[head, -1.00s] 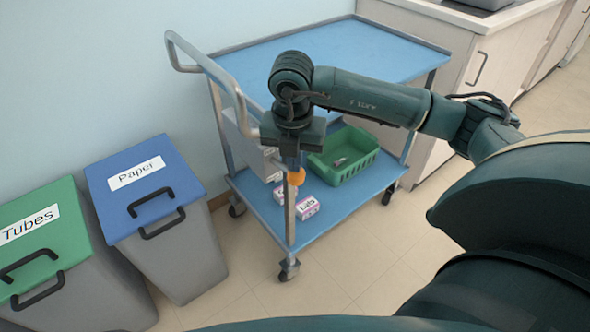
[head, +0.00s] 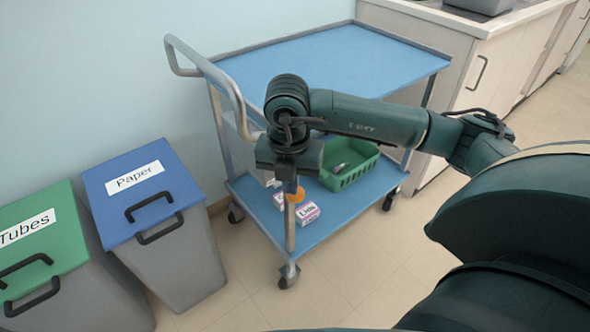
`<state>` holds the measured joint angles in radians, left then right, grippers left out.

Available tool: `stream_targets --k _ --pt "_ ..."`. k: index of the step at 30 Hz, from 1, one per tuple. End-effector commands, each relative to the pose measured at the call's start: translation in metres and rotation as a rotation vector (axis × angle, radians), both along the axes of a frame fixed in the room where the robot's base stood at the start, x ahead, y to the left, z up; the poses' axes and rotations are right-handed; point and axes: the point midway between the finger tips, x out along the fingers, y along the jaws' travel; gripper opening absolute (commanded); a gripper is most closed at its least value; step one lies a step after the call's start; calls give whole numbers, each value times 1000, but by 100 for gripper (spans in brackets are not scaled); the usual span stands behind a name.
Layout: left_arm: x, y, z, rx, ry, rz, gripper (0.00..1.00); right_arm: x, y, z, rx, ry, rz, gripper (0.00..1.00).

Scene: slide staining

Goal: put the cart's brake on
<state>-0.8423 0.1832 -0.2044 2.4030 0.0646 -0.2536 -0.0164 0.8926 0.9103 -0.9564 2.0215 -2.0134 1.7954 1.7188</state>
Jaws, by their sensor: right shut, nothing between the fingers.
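The cart (head: 330,57) is a blue two-shelf trolley with a grey metal frame and a push handle (head: 240,105) at its left end. An orange knob (head: 295,194) shows at its near left post, low down toward the lower shelf. My right gripper (head: 289,180) points down directly above the knob, shut and empty. It looks to be touching or very close to the knob; the fingertips are too small to tell which. The near caster (head: 289,276) stands on the floor below that post. My left gripper is not in view.
The lower shelf (head: 335,216) holds a green basket (head: 350,180) and small white-and-pink boxes (head: 307,212). Bins marked Paper (head: 172,262) and Tubes (head: 75,300) stand left of the cart. A cabinet (head: 490,75) stands behind right. Floor in front is clear.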

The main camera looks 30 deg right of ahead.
Motion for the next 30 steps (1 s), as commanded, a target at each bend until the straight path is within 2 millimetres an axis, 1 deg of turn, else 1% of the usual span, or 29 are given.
stream_targets --k 8,10,14,21,24,27,30 --pt "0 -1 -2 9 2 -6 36 0 0 -1 0 0 0 0" --pt "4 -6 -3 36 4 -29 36 0 0 -1 0 0 0 0" --pt "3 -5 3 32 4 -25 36 0 2 25 1 -5 0 0" --pt "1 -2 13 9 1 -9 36 -4 6 82 1 -6 1 0" --pt "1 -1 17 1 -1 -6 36 -6 7 101 1 -4 0 0" --pt "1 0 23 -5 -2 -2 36 -7 8 118 -1 -4 -1 0" --pt "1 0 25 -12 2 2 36 -8 8 127 -1 -2 0 0"
